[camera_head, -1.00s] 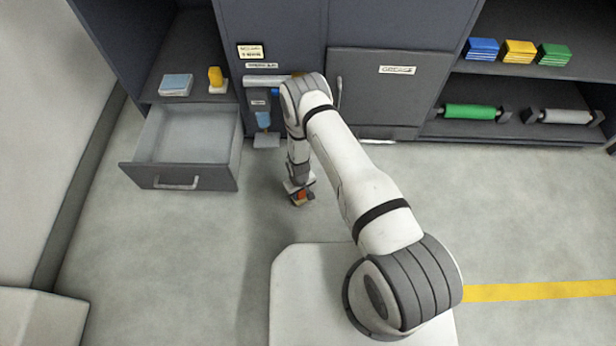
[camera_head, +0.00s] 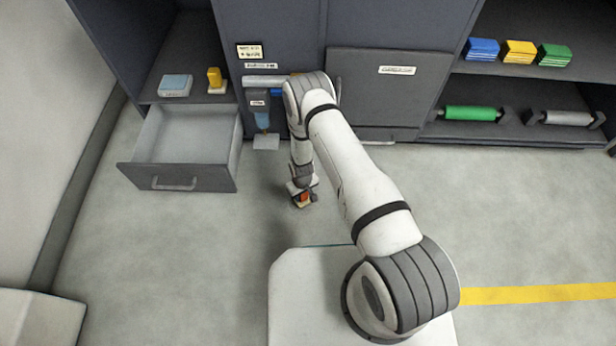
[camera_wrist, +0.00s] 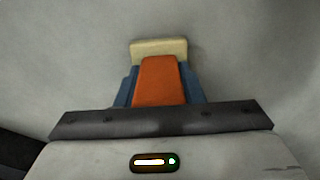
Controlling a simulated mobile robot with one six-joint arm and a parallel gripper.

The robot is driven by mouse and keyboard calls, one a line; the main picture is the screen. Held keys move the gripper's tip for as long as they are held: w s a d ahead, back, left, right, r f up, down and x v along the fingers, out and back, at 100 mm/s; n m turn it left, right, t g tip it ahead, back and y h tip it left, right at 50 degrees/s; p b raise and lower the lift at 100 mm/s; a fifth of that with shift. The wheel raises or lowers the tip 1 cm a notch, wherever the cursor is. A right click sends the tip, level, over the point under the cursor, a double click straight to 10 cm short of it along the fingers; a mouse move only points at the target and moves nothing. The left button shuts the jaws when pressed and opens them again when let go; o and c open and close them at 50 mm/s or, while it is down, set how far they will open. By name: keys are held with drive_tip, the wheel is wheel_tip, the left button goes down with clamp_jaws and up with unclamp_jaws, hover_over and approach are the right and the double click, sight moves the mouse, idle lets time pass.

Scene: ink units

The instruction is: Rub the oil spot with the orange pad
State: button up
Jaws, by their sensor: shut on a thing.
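My gripper (camera_head: 303,197) is shut on the orange pad (camera_head: 303,199), low over the grey floor in front of the cabinet. In the wrist view the orange pad (camera_wrist: 159,80) shows its orange back, with a cream block (camera_wrist: 158,48) at its far end and blue finger parts on both sides. I cannot tell whether the pad touches the floor. No oil spot can be made out in either view; the floor around the pad looks mottled grey.
An open, empty drawer (camera_head: 177,178) juts out at the left. A blue pad (camera_head: 175,85) and a yellow-handled piece (camera_head: 215,78) lie on the shelf above it. A closed cabinet door (camera_head: 374,92) and shelves with colored stacks and rollers (camera_head: 470,112) stand right. Open floor lies left and right.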

drive_tip(key=shift+d+r, duration=0.15)
drive_tip(key=shift+d, duration=0.35)
drive_tip(key=shift+d+r+p, duration=0.3)
drive_tip(key=shift+d+r, duration=0.05)
drive_tip(key=shift+r, duration=0.2)
drive_tip(key=shift+d+r+p, duration=0.25)
drive_tip(key=shift+d+r, duration=0.05)
drive_tip(key=shift+r, duration=0.25)
wheel_tip(320, 180, up, 6)
drive_tip(key=p, duration=0.3)
drive_tip(key=shift+s+f+p, duration=0.1)
drive_tip(key=shift+p, duration=0.2)
